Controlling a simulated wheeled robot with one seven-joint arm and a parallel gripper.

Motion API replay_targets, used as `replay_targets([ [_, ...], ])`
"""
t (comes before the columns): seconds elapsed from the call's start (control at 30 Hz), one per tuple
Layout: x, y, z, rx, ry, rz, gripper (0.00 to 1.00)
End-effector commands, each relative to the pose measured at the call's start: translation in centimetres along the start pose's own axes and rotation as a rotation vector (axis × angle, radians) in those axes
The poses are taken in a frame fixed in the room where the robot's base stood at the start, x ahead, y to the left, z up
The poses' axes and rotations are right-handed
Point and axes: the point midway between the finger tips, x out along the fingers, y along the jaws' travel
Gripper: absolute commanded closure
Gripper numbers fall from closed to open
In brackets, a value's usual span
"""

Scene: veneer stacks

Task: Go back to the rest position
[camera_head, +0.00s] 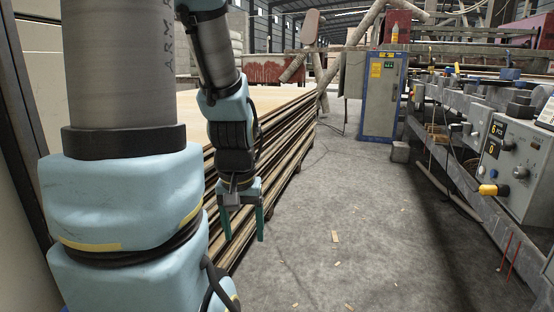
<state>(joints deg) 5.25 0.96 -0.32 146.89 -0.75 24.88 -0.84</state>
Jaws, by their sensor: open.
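My arm fills the left of the head view, with thick grey and light-blue links. My gripper (243,236) hangs pointing down, with its two green fingers apart and nothing seen between them. It is in front of the side of a long veneer stack (283,140). I cannot tell how near its fingers are to the stack. My arm hides part of the stack behind it.
A concrete floor (345,225) with small wood scraps lies clear in the middle. Machinery with a control box (515,160) and a yellow knob lines the right side. A blue and grey cabinet (382,98) stands at the back. A small grey block (400,152) sits nearby.

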Motion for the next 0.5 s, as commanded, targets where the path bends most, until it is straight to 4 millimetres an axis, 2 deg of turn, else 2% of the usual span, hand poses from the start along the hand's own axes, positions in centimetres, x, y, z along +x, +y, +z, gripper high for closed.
replay_targets([
  [0.03, -2.0, 0.3, -0.6, 0.017, 0.009, 0.0, 0.29],
  [0.27, -6.8, 0.3, -1.2, 0.024, 0.01, -0.001, 0.29],
  [0.5, -13.9, 0.4, -2.2, 0.027, 0.011, -0.001, 0.29],
])
